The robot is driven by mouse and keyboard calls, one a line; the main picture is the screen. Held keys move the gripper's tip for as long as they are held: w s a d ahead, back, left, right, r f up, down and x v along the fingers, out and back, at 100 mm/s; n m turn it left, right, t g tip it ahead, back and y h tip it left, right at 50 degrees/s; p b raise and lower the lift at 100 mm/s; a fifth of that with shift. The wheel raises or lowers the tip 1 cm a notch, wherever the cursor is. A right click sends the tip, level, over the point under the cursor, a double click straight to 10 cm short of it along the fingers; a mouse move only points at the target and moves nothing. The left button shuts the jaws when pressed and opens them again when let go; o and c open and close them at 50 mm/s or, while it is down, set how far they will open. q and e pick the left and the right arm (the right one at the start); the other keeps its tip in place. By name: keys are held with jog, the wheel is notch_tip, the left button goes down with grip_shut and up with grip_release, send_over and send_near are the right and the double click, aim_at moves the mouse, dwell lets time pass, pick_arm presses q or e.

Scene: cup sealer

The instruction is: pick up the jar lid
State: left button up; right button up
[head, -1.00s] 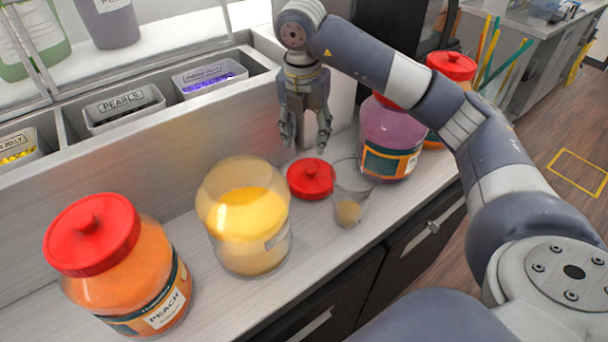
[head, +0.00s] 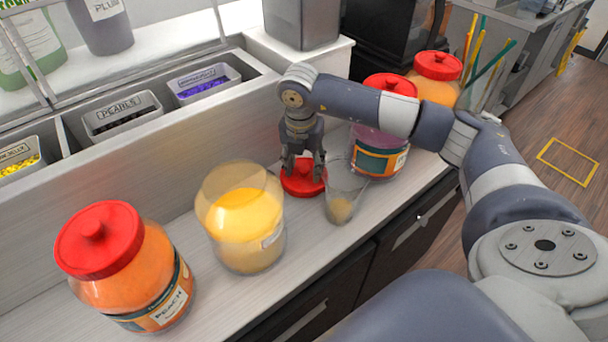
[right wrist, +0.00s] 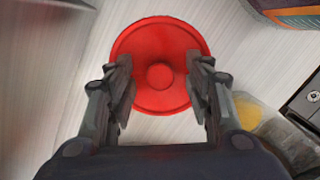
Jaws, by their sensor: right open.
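The red jar lid (head: 303,181) lies flat on the counter, between the open jar of yellow contents and a clear cup. My right gripper (head: 303,177) is right above it, pointing down. In the right wrist view the lid (right wrist: 160,42) fills the top middle, with its round knob between the two fingers. The right gripper (right wrist: 160,82) is open there, one finger on each side of the knob, over the lid's disc. I cannot tell whether the fingers touch the lid. My left gripper is not in view.
The open jar (head: 240,222) stands left of the lid and the clear cup (head: 342,192) close on its right. A peach jar (head: 125,265) is at front left; a purple jar (head: 382,150) and an orange jar (head: 437,80) stand behind. Topping bins (head: 122,115) line the wall.

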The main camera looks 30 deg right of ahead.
grip_shut()
